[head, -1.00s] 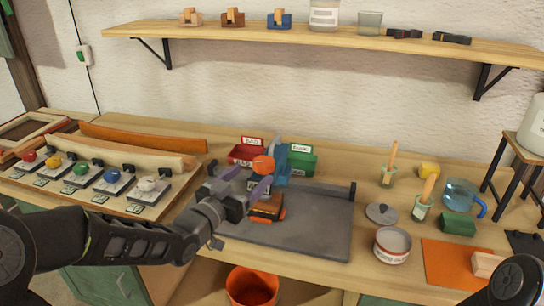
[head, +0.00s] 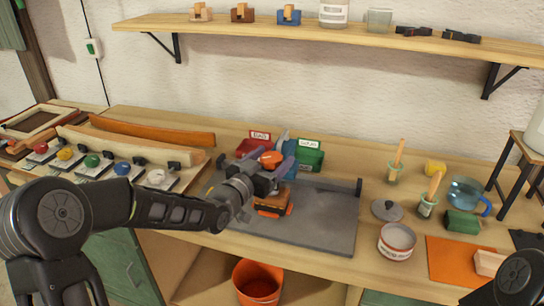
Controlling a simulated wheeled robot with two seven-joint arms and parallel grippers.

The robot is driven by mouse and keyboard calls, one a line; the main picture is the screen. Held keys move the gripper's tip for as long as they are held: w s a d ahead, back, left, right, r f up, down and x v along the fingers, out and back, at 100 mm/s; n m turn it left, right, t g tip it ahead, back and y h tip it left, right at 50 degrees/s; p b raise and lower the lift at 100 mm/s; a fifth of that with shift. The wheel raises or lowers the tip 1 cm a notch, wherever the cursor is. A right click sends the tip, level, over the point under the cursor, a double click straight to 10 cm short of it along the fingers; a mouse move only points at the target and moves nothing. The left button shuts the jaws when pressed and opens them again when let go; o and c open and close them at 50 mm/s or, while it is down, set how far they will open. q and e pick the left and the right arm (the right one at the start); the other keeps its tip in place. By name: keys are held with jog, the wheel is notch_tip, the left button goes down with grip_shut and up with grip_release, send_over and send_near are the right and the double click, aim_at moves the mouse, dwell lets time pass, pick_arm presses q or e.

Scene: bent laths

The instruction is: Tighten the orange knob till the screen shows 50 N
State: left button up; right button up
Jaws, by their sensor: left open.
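The orange knob (head: 270,158) is above the grey plate on the bench, in front of the red and green bins. My left gripper (head: 268,164) reaches in from the left with its fingers open around the knob's sides. I cannot tell whether they touch it. A blue part (head: 284,143) stands just behind the knob. A dark block with orange edges (head: 272,204) sits below the gripper on the plate. My gripper and wrist hide much of what carries the knob. I cannot make out a screen or reading for it. My right gripper is out of view.
A row of coloured knobs on small plates (head: 122,169) lies at the left. A red bin (head: 250,148) and green bin (head: 311,160) stand behind. The grey plate (head: 325,225) is bare at right. A tin (head: 396,242) and glass jug (head: 465,193) stand further right.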

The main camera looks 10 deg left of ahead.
pick_arm(q)
jog(key=c, duration=1.4)
